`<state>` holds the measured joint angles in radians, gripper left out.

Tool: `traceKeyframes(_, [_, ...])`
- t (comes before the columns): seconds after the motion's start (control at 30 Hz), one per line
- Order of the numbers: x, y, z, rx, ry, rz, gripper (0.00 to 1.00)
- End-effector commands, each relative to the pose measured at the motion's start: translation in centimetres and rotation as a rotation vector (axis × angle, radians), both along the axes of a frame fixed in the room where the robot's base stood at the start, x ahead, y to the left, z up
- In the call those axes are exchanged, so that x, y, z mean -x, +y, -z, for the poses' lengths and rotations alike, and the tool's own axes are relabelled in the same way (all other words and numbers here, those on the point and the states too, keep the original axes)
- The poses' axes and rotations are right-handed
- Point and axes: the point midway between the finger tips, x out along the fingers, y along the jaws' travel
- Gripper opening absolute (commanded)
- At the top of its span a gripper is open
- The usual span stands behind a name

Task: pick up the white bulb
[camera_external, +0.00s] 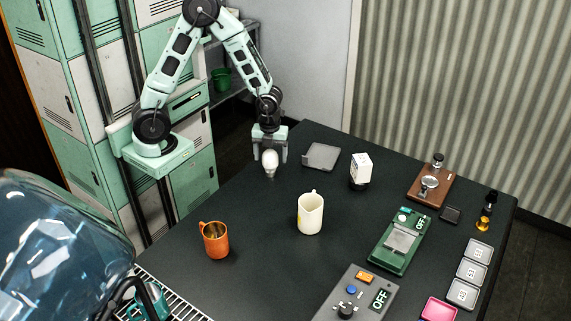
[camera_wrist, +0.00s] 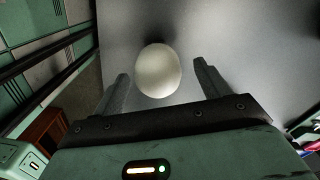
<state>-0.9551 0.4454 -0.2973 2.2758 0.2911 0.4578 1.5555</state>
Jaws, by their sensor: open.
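The white bulb (camera_external: 270,161) stands on the dark table near its far left edge. My gripper (camera_external: 270,157) is right at the bulb, pointing down, with its fingers apart on either side of it. In the wrist view the bulb (camera_wrist: 158,70) shows as a pale round shape between the fingertips of my gripper (camera_wrist: 161,75). Gaps show between the bulb and both fingers there. The gripper is open and holds nothing.
To the bulb's right are a grey tray (camera_external: 321,157) and a white box (camera_external: 361,168). A cream pitcher (camera_external: 310,214) and an orange mug (camera_external: 215,240) stand nearer the camera. A green scale (camera_external: 390,250) is further right. The table between bulb and mug is clear.

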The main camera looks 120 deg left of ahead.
Motion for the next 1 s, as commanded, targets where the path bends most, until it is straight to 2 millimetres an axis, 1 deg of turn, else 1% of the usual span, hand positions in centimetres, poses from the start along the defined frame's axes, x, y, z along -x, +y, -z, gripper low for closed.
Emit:
traceKeyframes(0.03, [0.2, -0.1, 0.9, 0.004, 0.006, 0.003, 0.75])
traceKeyframes(0.1, [0.3, -0.2, 1.9, 0.004, 0.005, 0.002, 0.75])
traceKeyframes(0.2, [0.2, -0.2, 3.1, 0.002, 0.002, 0.003, 0.75])
traceKeyframes(0.3, [0.3, -0.1, 3.7, 0.002, 0.002, 0.002, 0.75])
traceKeyframes(0.5, [0.3, -0.1, 3.7, 0.000, 0.001, 0.001, 0.75])
traceKeyframes(0.53, [0.3, -0.1, 3.7, 0.000, 0.001, 0.001, 0.72])
traceKeyframes(0.57, [0.3, -0.1, 3.7, 0.000, 0.001, 0.001, 0.64])
traceKeyframes(0.6, [0.3, -0.1, 3.7, 0.000, 0.001, 0.001, 0.53])
traceKeyframes(0.67, [0.3, -0.1, 3.7, 0.000, 0.001, 0.001, 0.36])
traceKeyframes(0.7, [0.3, -0.1, 3.7, 0.000, 0.001, 0.001, 0.25])
traceKeyframes(1.0, [0.2, -0.1, 3.5, 0.000, 0.000, 0.001, 0.25])
